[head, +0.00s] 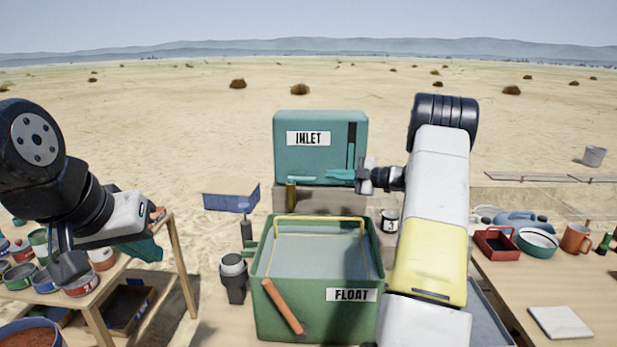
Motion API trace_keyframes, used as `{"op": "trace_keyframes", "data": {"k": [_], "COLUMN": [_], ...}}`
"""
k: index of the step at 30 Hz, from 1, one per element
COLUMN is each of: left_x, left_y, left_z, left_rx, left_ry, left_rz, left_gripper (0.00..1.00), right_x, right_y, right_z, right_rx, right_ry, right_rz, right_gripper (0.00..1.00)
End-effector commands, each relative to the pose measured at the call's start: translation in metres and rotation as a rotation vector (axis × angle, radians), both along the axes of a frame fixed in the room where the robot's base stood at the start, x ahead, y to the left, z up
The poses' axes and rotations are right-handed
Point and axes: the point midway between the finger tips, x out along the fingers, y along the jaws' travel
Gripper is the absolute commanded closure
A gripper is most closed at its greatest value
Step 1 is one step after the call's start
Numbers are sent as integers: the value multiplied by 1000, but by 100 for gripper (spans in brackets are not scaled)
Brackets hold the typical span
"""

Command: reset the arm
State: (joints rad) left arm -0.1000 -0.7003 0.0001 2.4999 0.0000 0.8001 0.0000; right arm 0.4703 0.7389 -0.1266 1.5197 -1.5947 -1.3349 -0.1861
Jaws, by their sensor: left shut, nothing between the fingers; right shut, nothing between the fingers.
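My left gripper (150,250) is at the left of the head view, above the right edge of the left wooden table. Its teal fingers are shut and hold nothing; its wrist partly hides the table behind it. My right gripper (333,175) points left in the middle of the view, its teal fingers shut and empty. It appears in front of the lower part of the teal INLET box (300,160). I cannot tell whether it touches the box. My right forearm, white and yellow, hides part of the area right of centre.
A green FLOAT tank (318,325) holding water stands front centre, an orange-handled tool (283,307) on its front. Paint-like cans (82,283) crowd the left table (120,278). The right table (500,290) carries a red tray (495,243), a bowl (537,243) and an orange mug (576,238).

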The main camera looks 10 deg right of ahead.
Motion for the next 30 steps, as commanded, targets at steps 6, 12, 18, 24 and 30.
{"op": "trace_keyframes", "data": {"k": [6, 12, 18, 24, 30], "left_x": [0, 0, 0, 0, 0], "left_y": [0, 0, 0, 0, 0], "left_z": [0, 0, 0, 0, 0], "left_rx": [0, 0, 0, 0, 0], "left_ry": [0, 0, 0, 0, 0], "left_rz": [0, 0, 0, 0, 0], "left_gripper": [100, 100, 100, 100, 100], "right_x": [-9, 16, 4, -70, -187], "right_y": [-25, -21, -20, -8, 34], "right_z": [11, 88, 179, 210, 181], "right_rx": [-3, 2, 110, 282, 449], "right_ry": [-5, -26, 45, 258, 602], "right_rz": [-20, -261, -640, -936, -1113], "right_gripper": [100, 100, 100, 100, 100]}}
